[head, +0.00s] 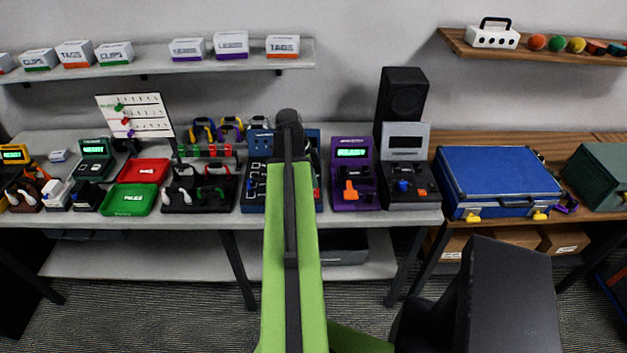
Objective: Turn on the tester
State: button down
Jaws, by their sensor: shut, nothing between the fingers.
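Several console-like devices stand on the grey table, and I cannot tell for sure which one is the tester. A purple device (351,148) has a lit green display reading READY and an orange part on its front. To its right, a black device (410,171) has a grey, unlit upper panel, a blue knob and an orange part. A green device (95,148) and a yellow device (14,154) at the left also have lit displays. My green arm reaches up the middle of the picture; my gripper's fingers are not visible, and the arm hides part of the table.
A green tray (130,201), a red tray (143,172) and a black tray with cables (200,200) lie left of my arm. A tall black speaker (403,92) stands behind the black device. A blue case (497,178) sits on the wooden table at right.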

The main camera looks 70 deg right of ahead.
jog(key=s+a+p+v, duration=0.1)
jog(key=p+v, duration=0.8)
jog(key=v, duration=0.2)
jog(key=shift+s+a+r, duration=0.15)
jog(key=shift+a, duration=0.2)
